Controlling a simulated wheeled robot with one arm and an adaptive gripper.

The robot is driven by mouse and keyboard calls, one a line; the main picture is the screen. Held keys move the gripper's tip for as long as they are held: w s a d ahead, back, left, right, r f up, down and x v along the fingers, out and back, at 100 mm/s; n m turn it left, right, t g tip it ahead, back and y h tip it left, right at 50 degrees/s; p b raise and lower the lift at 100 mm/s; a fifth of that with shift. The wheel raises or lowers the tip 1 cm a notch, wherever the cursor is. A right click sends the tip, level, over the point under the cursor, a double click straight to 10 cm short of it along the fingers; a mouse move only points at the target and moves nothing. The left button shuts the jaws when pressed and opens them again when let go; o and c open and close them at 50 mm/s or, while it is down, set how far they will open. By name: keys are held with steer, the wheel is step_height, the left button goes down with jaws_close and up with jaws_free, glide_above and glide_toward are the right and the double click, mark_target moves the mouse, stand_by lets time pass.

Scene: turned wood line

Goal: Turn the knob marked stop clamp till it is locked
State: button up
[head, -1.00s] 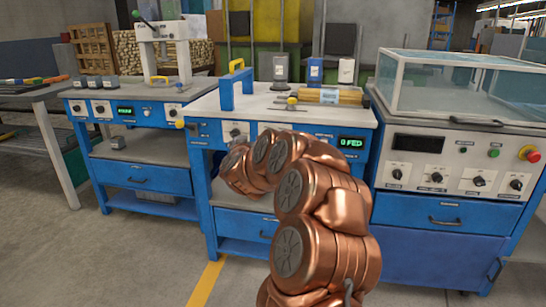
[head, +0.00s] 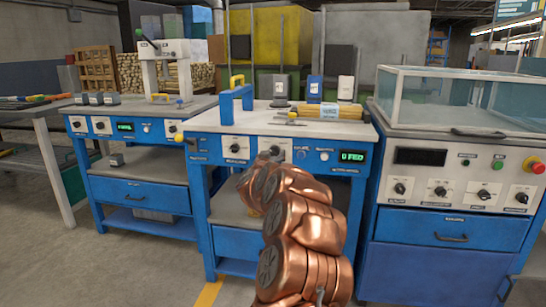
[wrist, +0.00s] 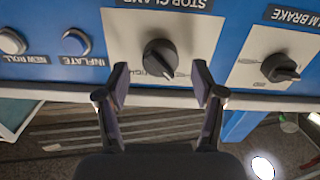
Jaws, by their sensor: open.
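The stop clamp knob (wrist: 160,58) is a dark round knob with a raised grip bar, on a white plate under an upside-down label in the wrist view. Its bar lies at a slant; the small words beside it are too blurred to read fully. My gripper (wrist: 161,84) is open, its two fingers apart below and to either side of the knob, with no clear contact. In the head view my copper arm reaches the middle bench's panel, and the stop clamp plate (head: 278,143) shows just above its end. My gripper's fingers cannot be made out there.
The film brake knob (wrist: 280,68) sits right of the stop clamp in the wrist view. The inflate button (wrist: 76,42) and new roll button (wrist: 12,41) are to its left. A green display (head: 353,157) is on the same panel.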

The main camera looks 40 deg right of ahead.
steer(key=shift+x, duration=0.95)
steer(key=c, duration=1.1)
